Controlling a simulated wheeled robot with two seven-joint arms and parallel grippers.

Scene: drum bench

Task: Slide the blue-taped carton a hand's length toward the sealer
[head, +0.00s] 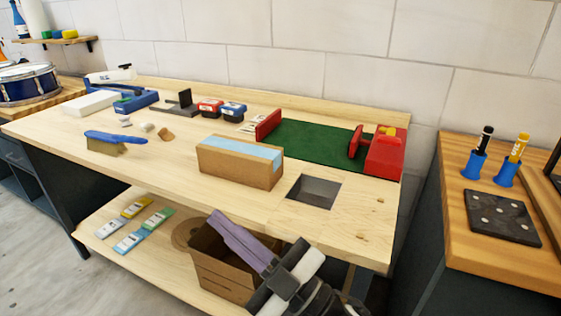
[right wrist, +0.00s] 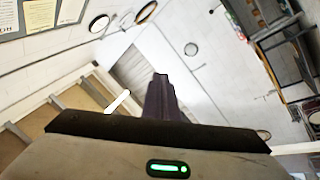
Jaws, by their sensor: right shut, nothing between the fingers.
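The blue-taped carton (head: 240,166) is a long brown box with light blue tape along its top. It rests on the wooden bench, left of a square opening. Right of and behind it is a green bed with red blocks (head: 310,143); I cannot tell whether this or the blue device (head: 135,100) at the back left is the sealer. My right gripper (head: 217,219), with purple fingers, is shut and empty in front of the bench edge, apart from the carton. Its closed fingers also show in the right wrist view (right wrist: 160,95), with no carton in sight. My left gripper is out of view.
The square opening (head: 314,191) lies right of the carton. A blue-handled brush (head: 115,140) and small blocks lie to the left. An open cardboard box (head: 220,263) is on the lower shelf. Bare bench surrounds the carton's front.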

